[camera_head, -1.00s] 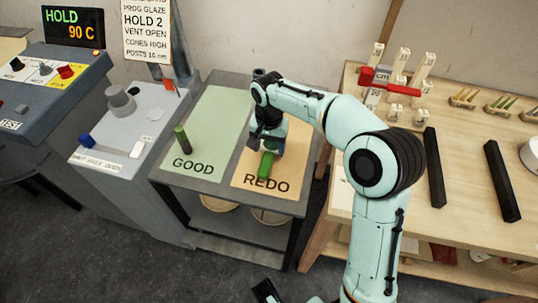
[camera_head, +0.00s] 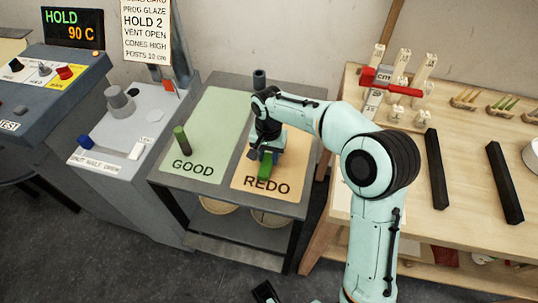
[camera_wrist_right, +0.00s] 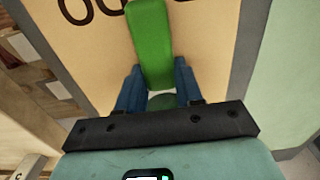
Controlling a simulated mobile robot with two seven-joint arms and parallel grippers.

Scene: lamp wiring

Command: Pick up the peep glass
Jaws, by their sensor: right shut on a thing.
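The peep glass (camera_head: 265,168) appears to be the bright green, elongated piece at the orange REDO area of the grey table. In the right wrist view the green piece (camera_wrist_right: 151,45) runs away from me between my blue fingers. A dull pale green patch shows at its near end. My right gripper (camera_head: 266,158) points down over the REDO area and is shut on the green piece. I cannot tell whether the piece touches the table. My left gripper's fingers are not in view.
A dark cylinder (camera_head: 259,79) stands at the table's back edge. A wooden bench (camera_head: 465,185) on the right holds dark bars and small pale pieces. A grey control cabinet (camera_head: 125,130) stands left.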

